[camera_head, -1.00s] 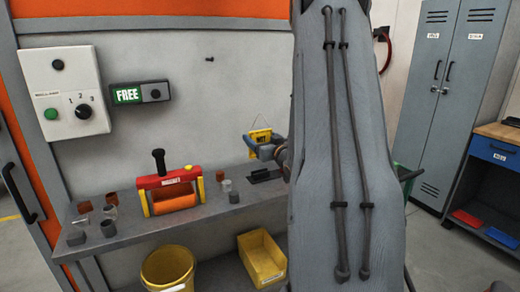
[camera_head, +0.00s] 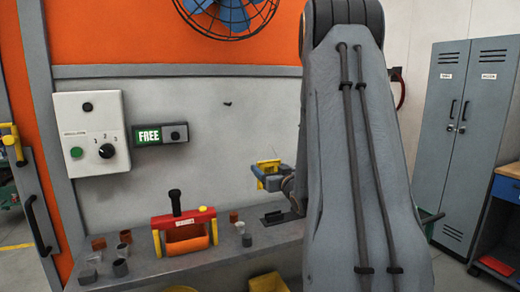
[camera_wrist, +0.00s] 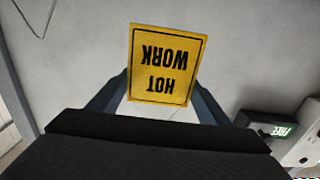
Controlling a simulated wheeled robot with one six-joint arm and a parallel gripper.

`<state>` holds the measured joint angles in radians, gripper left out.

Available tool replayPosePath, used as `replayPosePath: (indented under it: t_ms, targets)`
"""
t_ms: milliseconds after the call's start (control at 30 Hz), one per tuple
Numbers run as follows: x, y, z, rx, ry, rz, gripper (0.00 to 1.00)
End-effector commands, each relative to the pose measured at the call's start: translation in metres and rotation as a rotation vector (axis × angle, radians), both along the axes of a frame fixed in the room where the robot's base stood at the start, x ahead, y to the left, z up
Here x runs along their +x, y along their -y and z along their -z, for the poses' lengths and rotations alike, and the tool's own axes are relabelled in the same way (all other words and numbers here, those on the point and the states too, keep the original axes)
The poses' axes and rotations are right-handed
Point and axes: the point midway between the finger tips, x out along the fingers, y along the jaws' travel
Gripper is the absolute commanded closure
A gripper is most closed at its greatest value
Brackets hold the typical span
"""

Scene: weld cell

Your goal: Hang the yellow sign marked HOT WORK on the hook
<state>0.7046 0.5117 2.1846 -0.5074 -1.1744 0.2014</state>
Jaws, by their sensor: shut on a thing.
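The yellow HOT WORK sign (camera_head: 268,163) is held in my gripper (camera_head: 272,181), in front of the wall. In the wrist view the sign (camera_wrist: 166,65) fills the space between the two fingers, and its lettering is upside down. My gripper (camera_wrist: 160,105) is shut on it. The hook (camera_head: 227,103) looks like a small dark peg on the grey wall. In the head picture it is above and left of the sign, apart from it. I cannot make out the hook in the wrist view. The sign's wire loop is not clear now.
A bench (camera_head: 160,268) below holds a red and yellow carrier (camera_head: 184,232) and several small cups. A control box (camera_head: 92,133) and a FREE indicator (camera_head: 160,134) are on the wall at left. A fan (camera_head: 226,12) is above. The wall around the hook is clear.

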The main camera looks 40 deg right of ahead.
Motion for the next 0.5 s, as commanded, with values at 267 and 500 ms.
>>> replayPosePath:
  t_ms: [267,500]
  targets:
    - [0.014,-0.066,-0.109,-0.009,0.004,-0.004,0.52]
    - [0.016,-0.106,-0.163,0.003,0.005,-0.005,0.52]
